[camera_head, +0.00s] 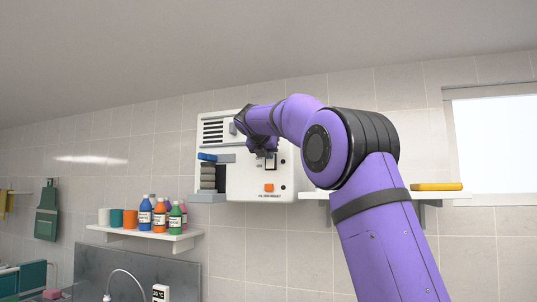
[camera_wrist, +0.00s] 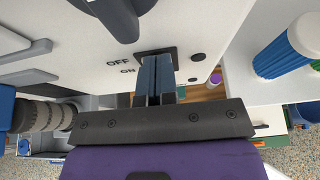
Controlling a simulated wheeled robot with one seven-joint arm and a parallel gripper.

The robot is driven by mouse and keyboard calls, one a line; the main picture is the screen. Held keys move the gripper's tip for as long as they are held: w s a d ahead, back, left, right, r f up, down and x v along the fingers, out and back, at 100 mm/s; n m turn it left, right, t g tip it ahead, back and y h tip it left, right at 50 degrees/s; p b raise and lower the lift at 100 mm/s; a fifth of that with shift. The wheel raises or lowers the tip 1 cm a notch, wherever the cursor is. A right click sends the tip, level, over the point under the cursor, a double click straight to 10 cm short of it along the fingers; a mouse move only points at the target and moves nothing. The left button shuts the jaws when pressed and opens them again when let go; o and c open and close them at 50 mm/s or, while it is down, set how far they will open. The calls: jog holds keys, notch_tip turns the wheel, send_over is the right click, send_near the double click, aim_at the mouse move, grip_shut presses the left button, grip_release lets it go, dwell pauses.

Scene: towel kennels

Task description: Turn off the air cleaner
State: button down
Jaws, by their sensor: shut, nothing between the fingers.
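The white air cleaner (camera_head: 240,188) is fixed to the tiled wall, with dark vent slots at its upper left. Its dark-framed switch (camera_head: 270,164) is right of its middle, just below my gripper (camera_head: 268,152). In the wrist view, the dark switch frame (camera_wrist: 172,50) lies beside the words OFF and ON. My gripper (camera_wrist: 157,62) is shut and empty, its fingertips over or against the switch. The fingers hide most of the switch there, so I cannot tell its position or whether they touch. An orange filter reset button (camera_head: 269,188) is below the switch.
A stack of grey items (camera_head: 208,177) stands on a ledge at the cleaner's left. A shelf (camera_head: 148,234) with bottles and cups is lower left. Another shelf, bearing a yellow item (camera_head: 437,187), is right. A dark handle (camera_wrist: 116,18) protrudes near my fingers in the wrist view.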

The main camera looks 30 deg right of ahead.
jog(key=shift+r, duration=0.1)
jog(key=shift+r, duration=0.7)
jog(key=r+v, duration=0.1)
jog(key=v, duration=1.2)
jog(key=shift+r, duration=0.4)
jog(key=shift+f, duration=0.1)
jog(key=s+a+f+m+g+y, duration=0.1)
jog(key=s+a+f+m+y, duration=0.2)
jog(key=s+f+m, duration=0.5)
jog(key=s+a+f+m+g+y, duration=0.1)
jog(key=s+a+f+m+y, duration=0.3)
jog(key=s+f+m, duration=0.5)
jog(key=s+a+f+m+g+y, duration=0.1)
jog(key=s+a+f+m+y, duration=0.2)
jog(key=s+f+m, duration=0.5)
jog(key=s+a+f, duration=0.1)
jog(key=s+f, duration=1.2)
jog(key=f, duration=0.4)
jog(key=shift+s+f+m, duration=0.15)
jog(key=shift+s+m, duration=0.15)
jog(key=shift+s, duration=0.1)
